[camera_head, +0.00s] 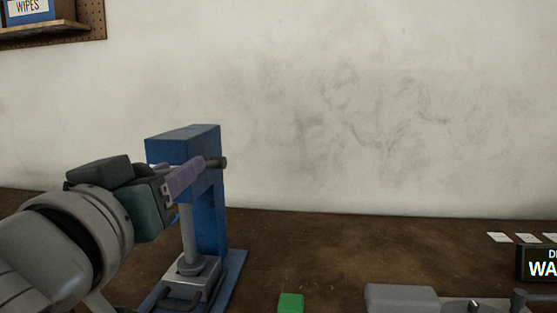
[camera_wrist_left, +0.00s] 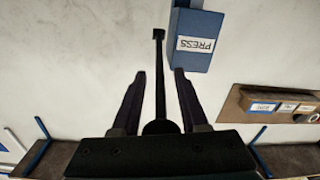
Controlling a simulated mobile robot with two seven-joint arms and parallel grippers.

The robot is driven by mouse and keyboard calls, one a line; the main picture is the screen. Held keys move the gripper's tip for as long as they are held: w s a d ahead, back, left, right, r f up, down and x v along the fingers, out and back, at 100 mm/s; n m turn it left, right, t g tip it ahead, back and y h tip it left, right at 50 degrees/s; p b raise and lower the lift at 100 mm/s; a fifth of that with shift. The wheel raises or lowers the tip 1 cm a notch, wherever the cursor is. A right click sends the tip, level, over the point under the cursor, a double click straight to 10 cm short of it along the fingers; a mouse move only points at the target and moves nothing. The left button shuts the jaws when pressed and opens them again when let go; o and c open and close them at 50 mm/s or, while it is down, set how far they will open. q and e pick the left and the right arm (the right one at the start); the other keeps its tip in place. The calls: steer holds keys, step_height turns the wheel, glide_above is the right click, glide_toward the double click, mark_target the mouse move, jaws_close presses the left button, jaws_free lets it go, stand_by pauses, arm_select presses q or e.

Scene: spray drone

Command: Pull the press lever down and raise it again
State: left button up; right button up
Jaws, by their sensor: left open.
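The blue press (camera_head: 212,215) stands on the brown bench with a pale ram over a grey block at its base. Its head, labelled PRESS, shows in the left wrist view (camera_wrist_left: 197,40). The dark press lever (camera_wrist_left: 159,80) runs between the two fingers of my left gripper (camera_wrist_left: 160,72). The fingers are open, with a visible gap on each side of the lever. In the head view my left gripper (camera_head: 187,177) is at the press head, and a dark rounded end (camera_head: 218,162) shows just beyond its purple fingers. The gripper hides most of the lever there. My right gripper is not in view.
A green block (camera_head: 290,303) and a grey object (camera_head: 402,298) are at the bench's front. A dark sign (camera_head: 538,264) and several white cards (camera_head: 526,238) are at the right. A shelf (camera_head: 45,32) hangs on the wall.

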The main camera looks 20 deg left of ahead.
arm_select(q)
steer(key=shift+s, duration=0.1)
jaws_close()
stand_by(0.3)
stand_by(1.1)
